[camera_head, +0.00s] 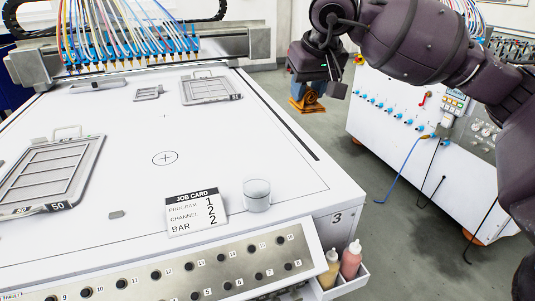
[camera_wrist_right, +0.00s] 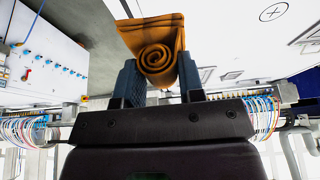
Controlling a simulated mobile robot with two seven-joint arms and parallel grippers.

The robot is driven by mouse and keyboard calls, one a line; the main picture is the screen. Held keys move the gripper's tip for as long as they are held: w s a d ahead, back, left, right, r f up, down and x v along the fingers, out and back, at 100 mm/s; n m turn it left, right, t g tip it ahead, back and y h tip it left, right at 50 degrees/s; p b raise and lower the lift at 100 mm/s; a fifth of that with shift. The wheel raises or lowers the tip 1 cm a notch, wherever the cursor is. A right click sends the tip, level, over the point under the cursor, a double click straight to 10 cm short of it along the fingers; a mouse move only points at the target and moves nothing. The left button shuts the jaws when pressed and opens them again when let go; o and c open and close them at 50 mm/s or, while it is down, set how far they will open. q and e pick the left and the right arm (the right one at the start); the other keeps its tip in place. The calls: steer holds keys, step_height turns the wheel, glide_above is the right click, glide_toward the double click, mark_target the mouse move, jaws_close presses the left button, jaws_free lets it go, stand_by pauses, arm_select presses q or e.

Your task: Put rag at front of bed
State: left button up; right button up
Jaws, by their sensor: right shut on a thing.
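The rag is an orange-brown roll with a spiral end, clear in the wrist view (camera_wrist_right: 158,45) and small in the head view (camera_head: 307,104). My right gripper (camera_head: 310,92) is shut on it, with blue-grey fingers on both sides of the roll in the wrist view (camera_wrist_right: 158,82). The gripper points down and holds the rag beyond the right edge of the white bed (camera_head: 225,125), over the floor gap in the head view. The bed has a circled cross mark on its top. My left gripper is not in view.
Near the bed's front stand a job card (camera_head: 196,212) and a metal cylinder (camera_head: 257,195). Framed plates (camera_head: 52,172) lie left and at the back (camera_head: 210,89). A gantry with coloured tubes (camera_head: 125,57) spans the back. Bottles (camera_head: 350,259) sit at the front-right corner. A white cabinet (camera_head: 400,130) stands right.

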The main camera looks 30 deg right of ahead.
step_height(320, 180, down, 15)
steer(key=shift+w+f+b, duration=0.1)
steer(key=shift+b, duration=0.8)
steer(key=shift+f, duration=0.25)
step_height(320, 180, down, 4)
steer(key=shift+b, duration=0.4)
steer(key=shift+f, duration=0.15)
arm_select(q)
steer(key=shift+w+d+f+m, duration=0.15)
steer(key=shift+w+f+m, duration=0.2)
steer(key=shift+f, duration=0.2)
arm_select(e)
steer(key=o, duration=0.9)
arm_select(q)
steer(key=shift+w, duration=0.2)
